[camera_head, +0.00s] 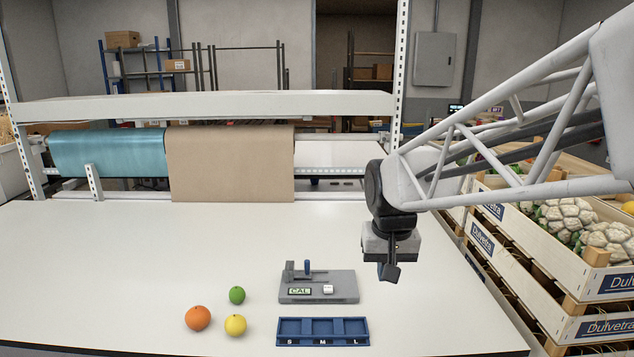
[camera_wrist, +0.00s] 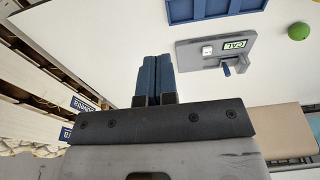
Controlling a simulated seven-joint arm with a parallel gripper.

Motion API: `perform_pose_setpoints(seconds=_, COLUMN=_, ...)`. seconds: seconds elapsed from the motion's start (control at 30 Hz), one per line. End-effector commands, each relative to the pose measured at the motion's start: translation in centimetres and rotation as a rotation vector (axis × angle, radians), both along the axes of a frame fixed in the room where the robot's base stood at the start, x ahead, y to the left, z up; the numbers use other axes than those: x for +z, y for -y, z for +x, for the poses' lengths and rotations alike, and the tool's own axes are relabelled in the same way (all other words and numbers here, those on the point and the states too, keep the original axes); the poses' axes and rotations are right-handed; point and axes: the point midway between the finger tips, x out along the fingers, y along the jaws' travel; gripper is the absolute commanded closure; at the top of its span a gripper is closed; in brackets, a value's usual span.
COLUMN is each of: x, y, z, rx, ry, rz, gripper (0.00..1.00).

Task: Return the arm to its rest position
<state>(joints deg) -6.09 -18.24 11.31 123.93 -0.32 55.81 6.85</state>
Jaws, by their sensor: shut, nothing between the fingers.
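My gripper (camera_head: 389,272) hangs from the white lattice arm above the right part of the white table. It points down and is shut, with nothing between its fingers. In the wrist view its two blue fingers (camera_wrist: 153,75) lie side by side, touching. The gripper is to the right of the grey gauge block (camera_head: 345,287) and apart from it.
A blue tray (camera_head: 322,321) marked S, M, L is empty. An orange (camera_head: 198,318), a lime (camera_head: 237,295) and a lemon (camera_head: 235,325) lie left. Crates (camera_head: 600,284) of vegetables stand right of the table. A rack with a kraft roll (camera_head: 230,165) stands behind.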

Motion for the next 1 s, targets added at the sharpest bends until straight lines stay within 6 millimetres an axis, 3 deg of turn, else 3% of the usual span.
perform_pose_setpoints(seconds=0.23, x=0.1, y=2.3, z=-6.6, rx=-0.005, ry=0.035, rz=-0.003, gripper=1.00)
perform_pose_setpoints(seconds=0.6, x=-1.5, y=4.8, z=-15.8, rx=-0.010, ry=0.083, rz=-0.011, gripper=1.00)
perform_pose_setpoints(seconds=0.8, x=-2.6, y=5.4, z=-19.1, rx=-0.011, ry=0.101, rz=-0.016, gripper=1.00)
perform_pose_setpoints(seconds=1.0, x=-3.1, y=5.6, z=-20.4, rx=-0.011, ry=0.107, rz=-0.017, gripper=1.00)
